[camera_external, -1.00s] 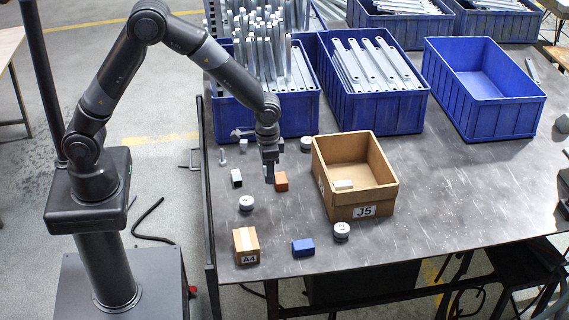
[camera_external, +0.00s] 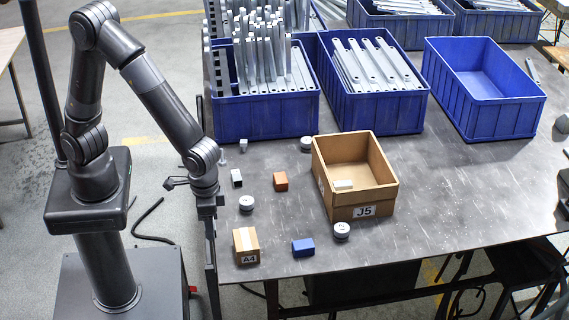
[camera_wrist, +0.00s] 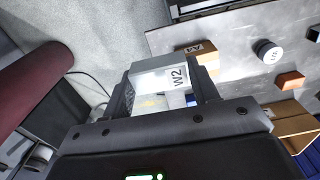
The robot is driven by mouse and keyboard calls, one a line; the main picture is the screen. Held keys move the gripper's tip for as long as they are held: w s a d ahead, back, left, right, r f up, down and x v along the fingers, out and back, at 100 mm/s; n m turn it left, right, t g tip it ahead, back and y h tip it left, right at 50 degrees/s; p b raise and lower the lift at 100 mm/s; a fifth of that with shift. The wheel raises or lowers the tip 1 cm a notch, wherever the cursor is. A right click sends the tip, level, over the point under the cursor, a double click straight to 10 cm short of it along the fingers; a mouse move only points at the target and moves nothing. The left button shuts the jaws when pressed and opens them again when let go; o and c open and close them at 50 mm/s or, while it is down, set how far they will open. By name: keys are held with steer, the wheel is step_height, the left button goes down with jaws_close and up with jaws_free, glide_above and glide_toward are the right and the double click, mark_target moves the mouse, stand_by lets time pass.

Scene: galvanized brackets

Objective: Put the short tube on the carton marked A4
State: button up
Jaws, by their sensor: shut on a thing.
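The carton marked A4 (camera_external: 246,247) is a small closed brown box at the near left of the table. It also shows in the wrist view (camera_wrist: 206,58), beyond the held piece. My gripper (camera_external: 208,212) is left of and above the carton, near the table's left edge. In the wrist view my gripper (camera_wrist: 163,92) is shut on a pale grey boxy piece marked W2 (camera_wrist: 160,78). I cannot tell for sure that this piece is the short tube. In the external view the held piece cannot be made out.
An open carton marked J5 (camera_external: 352,212) stands right of centre. An orange block (camera_external: 281,181), a blue block (camera_external: 303,247), a round weight (camera_external: 246,203) and another (camera_external: 341,230) lie around. Blue bins (camera_external: 375,112) line the back. The right front table is clear.

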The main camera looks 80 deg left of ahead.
glide_above(246, 239)
step_height(246, 239, down, 7)
steer(key=shift+s+r, duration=0.1)
steer(key=shift+s, duration=0.05)
steer(key=shift+f, duration=2.1)
steer(key=shift+f, duration=0.1)
steer(key=o, duration=1)
